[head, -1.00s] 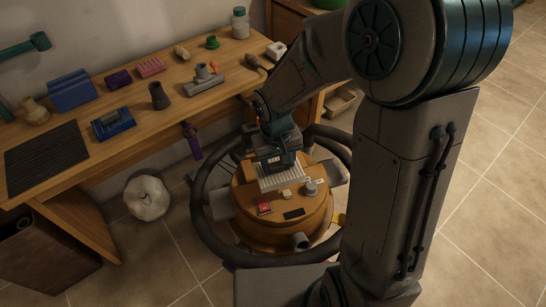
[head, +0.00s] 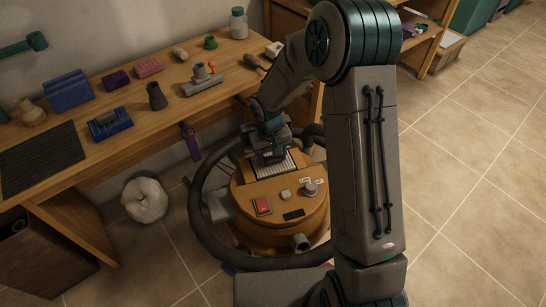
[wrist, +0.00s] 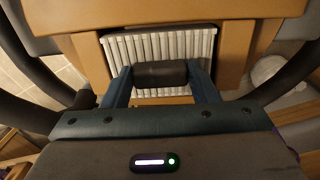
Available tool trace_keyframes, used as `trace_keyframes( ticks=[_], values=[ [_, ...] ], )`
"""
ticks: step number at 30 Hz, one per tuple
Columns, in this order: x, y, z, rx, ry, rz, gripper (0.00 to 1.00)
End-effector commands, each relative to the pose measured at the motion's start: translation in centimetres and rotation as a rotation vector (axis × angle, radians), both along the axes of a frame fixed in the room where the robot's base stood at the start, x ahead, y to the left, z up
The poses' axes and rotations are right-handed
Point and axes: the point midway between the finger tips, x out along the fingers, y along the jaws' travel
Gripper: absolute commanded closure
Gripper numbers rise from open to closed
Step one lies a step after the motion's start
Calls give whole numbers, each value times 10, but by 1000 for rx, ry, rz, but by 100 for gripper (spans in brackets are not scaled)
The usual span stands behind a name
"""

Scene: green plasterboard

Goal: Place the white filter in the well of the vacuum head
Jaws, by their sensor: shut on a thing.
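The white pleated filter (head: 278,169) is at the back of the orange vacuum head (head: 243,195) in the head view. In the wrist view the filter (wrist: 125,48) lies within the cut-out of the orange vacuum head (wrist: 80,42), roughly lined up with its sides. My gripper (head: 270,158) is above it, and its two blue fingers (wrist: 160,76) are shut on a dark grey grip on the filter. I cannot tell whether the filter rests fully down in the well or is slightly above it. My gripper hides part of the filter and the well.
A dark hose (head: 204,232) loops around the vacuum. A red switch (head: 262,206) and a grey knob (head: 310,188) stand on its top. The wooden bench (head: 75,158) with several tools is at the left. A white roll (head: 144,199) lies on the floor.

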Motion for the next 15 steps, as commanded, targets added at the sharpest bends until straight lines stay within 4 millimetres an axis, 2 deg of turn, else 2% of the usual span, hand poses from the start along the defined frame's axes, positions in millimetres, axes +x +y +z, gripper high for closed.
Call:
trace_keyframes(
  ticks=[6, 7, 9, 15],
  values=[
    [0, 0, -3, 0, -1, 1, 100],
    [0, 0, -3, 0, -1, 0, 38],
    [0, 0, -3, 0, -1, 0, 24],
    [0, 0, -3, 0, -1, 0, 24]
  ],
)
